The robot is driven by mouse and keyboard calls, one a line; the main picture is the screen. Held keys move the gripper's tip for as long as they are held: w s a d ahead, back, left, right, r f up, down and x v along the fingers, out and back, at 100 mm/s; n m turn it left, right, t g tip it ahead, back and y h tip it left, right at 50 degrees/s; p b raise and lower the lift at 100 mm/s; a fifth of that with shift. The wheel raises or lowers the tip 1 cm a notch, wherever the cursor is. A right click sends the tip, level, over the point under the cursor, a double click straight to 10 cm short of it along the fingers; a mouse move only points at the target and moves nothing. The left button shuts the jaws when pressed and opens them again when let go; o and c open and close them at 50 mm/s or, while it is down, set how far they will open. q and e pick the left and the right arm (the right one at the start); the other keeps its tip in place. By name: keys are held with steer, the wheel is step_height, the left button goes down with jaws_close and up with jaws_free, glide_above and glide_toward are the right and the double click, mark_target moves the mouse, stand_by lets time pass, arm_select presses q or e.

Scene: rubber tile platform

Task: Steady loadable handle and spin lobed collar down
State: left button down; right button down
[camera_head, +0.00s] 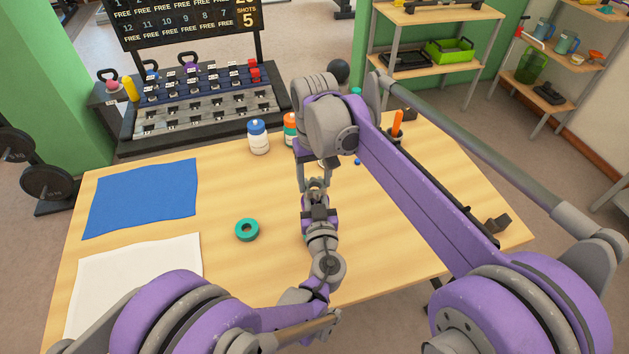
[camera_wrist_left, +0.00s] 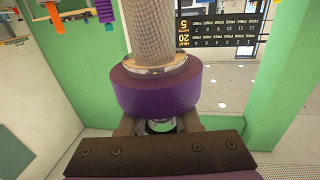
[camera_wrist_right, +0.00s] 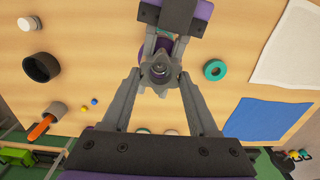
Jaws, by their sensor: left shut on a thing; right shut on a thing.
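In the left wrist view the knurled metal handle (camera_wrist_left: 152,28) runs through a thick purple disc (camera_wrist_left: 155,92). My left gripper (camera_wrist_left: 160,124) is shut close beside the disc; its exact contact is partly hidden. In the right wrist view a grey lobed collar (camera_wrist_right: 158,72) sits between the fingertips of my right gripper (camera_wrist_right: 158,82), which is shut on it. Part of the purple disc shows behind the collar. In the head view my right gripper (camera_head: 315,180) reaches down from above, close to my left gripper (camera_head: 318,212). The handle is largely hidden there by the arms.
A teal ring (camera_head: 247,230) lies on the wooden table (camera_head: 225,268), near a blue mat (camera_head: 145,195) and a white mat (camera_head: 130,270). Bottles (camera_head: 258,137) stand at the back. An orange-handled tool (camera_head: 397,122) stands at the back right. A dark cup (camera_wrist_right: 42,68) also shows.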

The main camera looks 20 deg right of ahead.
steer(key=shift+r, duration=2.55)
steer(key=w+d+f, duration=0.5)
steer(key=n, duration=0.6)
glide_above(344, 224)
step_height(344, 224, down, 18)
steer(key=shift+f, duration=2.2)
steer(key=shift+f, duration=0.15)
